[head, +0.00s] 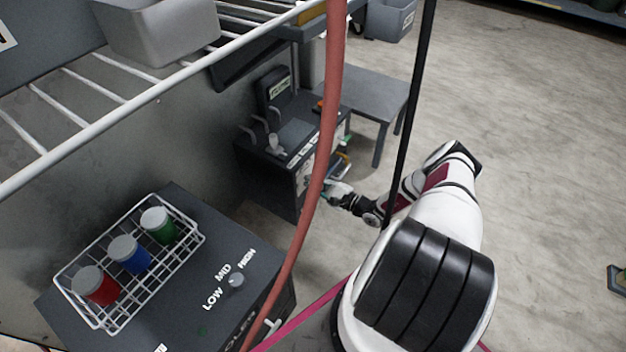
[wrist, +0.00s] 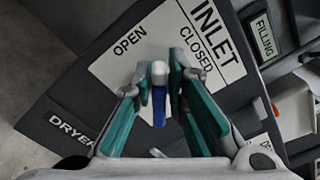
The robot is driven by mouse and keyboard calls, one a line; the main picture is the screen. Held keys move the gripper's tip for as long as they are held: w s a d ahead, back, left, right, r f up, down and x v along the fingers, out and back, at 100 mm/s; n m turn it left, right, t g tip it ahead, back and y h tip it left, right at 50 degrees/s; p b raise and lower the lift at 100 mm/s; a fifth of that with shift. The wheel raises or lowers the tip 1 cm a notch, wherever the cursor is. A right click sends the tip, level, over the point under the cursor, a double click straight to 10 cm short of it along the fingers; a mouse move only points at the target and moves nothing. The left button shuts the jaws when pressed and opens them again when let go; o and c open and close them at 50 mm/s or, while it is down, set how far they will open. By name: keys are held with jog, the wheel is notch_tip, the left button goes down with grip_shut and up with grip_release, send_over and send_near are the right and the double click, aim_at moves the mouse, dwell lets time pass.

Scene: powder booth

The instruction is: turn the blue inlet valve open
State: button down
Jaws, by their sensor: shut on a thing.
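In the wrist view the blue inlet valve handle (wrist: 158,106) has a pale rounded part at its upper end and stands between my gripper's fingers. My gripper (wrist: 160,88) has green and grey fingers shut on the handle. Behind it a white plate (wrist: 188,28) reads INLET, with OPEN at the left and CLOSED at the right. The handle lies between the two words; I cannot tell which it points to. In the head view my gripper (head: 333,190) is small at the front of the dark dryer cabinet (head: 270,180), and the handle cannot be made out there.
A red hose (head: 325,130) and a black pole cross the head view. A wire basket (head: 75,283) with red, blue and green jars stands on the near cabinet. A grey table (head: 370,90) stands beyond the dryer cabinet. Floor at the right is mostly clear.

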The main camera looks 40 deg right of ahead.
jog(key=n, duration=0.2)
jog(key=n+p, duration=0.1)
jog(key=n, duration=0.1)
jog(key=shift+s+a+f, duration=0.1)
jog(key=shift+a+f, duration=0.1)
jog(key=shift+f, duration=0.15)
jog(key=shift+f+n+p, duration=0.2)
jog(key=shift+n+p, duration=0.45)
jog(key=shift+n, duration=0.95)
jog(key=c, duration=1.7)
grip_release()
jog(key=shift+f, duration=0.1)
jog(key=shift+s+d, duration=0.1)
